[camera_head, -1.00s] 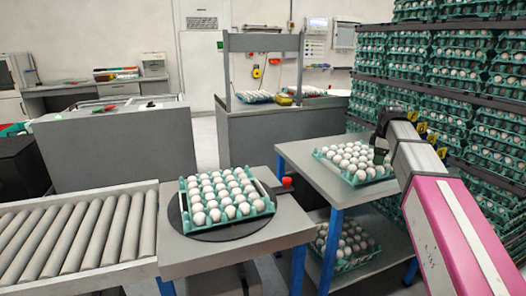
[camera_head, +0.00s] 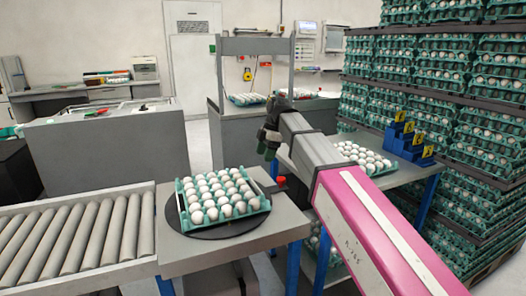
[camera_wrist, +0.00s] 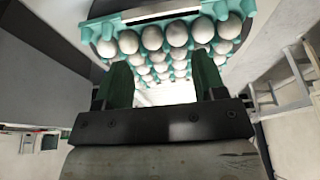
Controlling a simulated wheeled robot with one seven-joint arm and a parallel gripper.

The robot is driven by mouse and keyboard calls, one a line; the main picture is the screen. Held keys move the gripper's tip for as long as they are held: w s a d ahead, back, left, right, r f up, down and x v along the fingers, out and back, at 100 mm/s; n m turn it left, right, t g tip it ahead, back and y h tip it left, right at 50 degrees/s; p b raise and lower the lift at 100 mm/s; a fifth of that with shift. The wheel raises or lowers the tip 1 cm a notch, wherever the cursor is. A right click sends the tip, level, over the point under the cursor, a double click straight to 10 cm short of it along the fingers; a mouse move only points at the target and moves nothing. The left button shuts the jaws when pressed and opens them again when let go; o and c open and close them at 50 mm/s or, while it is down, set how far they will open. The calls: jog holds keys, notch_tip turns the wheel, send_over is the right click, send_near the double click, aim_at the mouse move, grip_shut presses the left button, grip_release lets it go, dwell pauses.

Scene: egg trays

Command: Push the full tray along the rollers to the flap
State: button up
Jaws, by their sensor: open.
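The full tray (camera_head: 245,209), teal and filled with white eggs, sits on a dark round plate (camera_head: 181,222) on the grey table, right of the rollers (camera_head: 84,240). My gripper (camera_head: 268,143) is above and behind the tray's right side, apart from it. In the wrist view my gripper (camera_wrist: 162,75) has its two dark green fingers spread with nothing held. A teal egg tray (camera_wrist: 246,8) shows beyond the fingertips; it looks like the one on the round plate. I cannot make out a flap.
A second egg tray (camera_head: 384,170) lies on the side table (camera_head: 405,177), partly behind my arm. A red knob (camera_head: 281,180) stands at the grey table's right edge. Tall stacks of egg trays (camera_head: 450,85) fill the right. The rollers are clear.

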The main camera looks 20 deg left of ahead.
aim_at(189, 194)
notch_tip(189, 194, down, 14)
jog(key=shift+r, duration=0.1)
dwell(0.5)
jog(key=shift+s+a, duration=1.6)
jog(key=shift+a, duration=0.3)
jog(key=shift+s+a, duration=1.6)
jog(key=shift+a, duration=0.25)
jog(key=shift+s+a, duration=1.65)
jog(key=shift+a, duration=0.3)
jog(key=shift+s+a, duration=1.6)
jog(key=shift+a, duration=0.3)
jog(key=shift+s+a, duration=0.1)
jog(key=shift+s+a, duration=1.6)
jog(key=shift+a, duration=0.25)
jog(key=shift+s+a, duration=1.55)
jog(key=shift+a, duration=0.3)
